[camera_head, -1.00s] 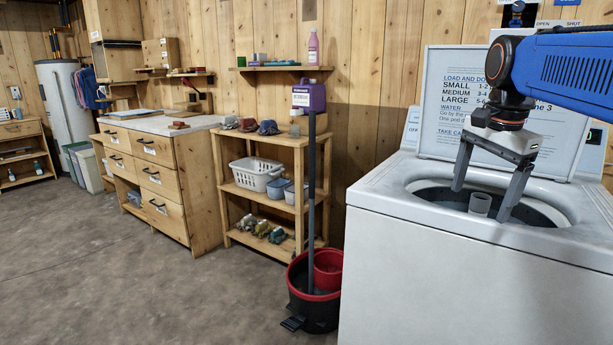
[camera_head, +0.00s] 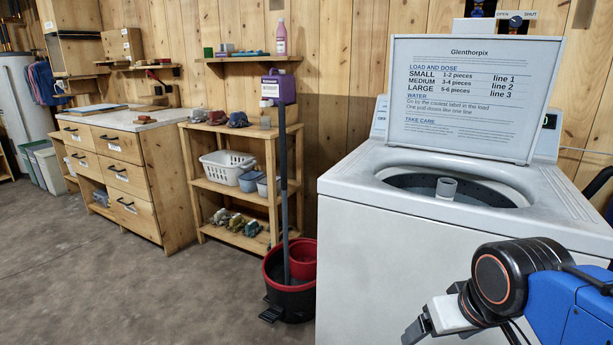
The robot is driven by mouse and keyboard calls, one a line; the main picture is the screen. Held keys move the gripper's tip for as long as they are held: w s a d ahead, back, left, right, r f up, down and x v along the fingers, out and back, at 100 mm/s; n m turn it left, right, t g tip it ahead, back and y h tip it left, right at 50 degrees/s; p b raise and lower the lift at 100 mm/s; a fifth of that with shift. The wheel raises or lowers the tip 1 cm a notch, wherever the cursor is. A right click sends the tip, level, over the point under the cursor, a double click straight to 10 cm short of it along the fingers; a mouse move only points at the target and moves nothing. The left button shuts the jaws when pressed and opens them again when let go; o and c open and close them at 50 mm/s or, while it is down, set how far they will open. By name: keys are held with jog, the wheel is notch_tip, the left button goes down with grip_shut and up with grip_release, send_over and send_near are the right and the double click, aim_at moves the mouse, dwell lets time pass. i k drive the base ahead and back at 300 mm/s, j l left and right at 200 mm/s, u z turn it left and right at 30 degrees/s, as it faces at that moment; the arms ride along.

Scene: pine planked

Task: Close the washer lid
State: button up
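The white top-loading washer (camera_head: 400,260) stands at the right. Its lid (camera_head: 470,100) is open and stands upright at the back, with printed load and dose text on its inner face. My gripper (camera_head: 418,328) is low in front of the washer, apart from the lid, at the bottom of the picture. Its fingers are mostly hidden or cut off, so I cannot tell whether it is open or holds anything.
A black and red mop bucket (camera_head: 290,295) with an upright mop handle (camera_head: 284,190) stands just left of the washer. A wooden shelf unit (camera_head: 235,170) and a drawer cabinet (camera_head: 120,175) line the wall. The floor at the left front is clear.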

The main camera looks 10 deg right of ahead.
aim_at(473, 90)
jog(key=k+l+z, duration=0.15)
jog(key=l, duration=1.15)
jog(key=i, duration=0.05)
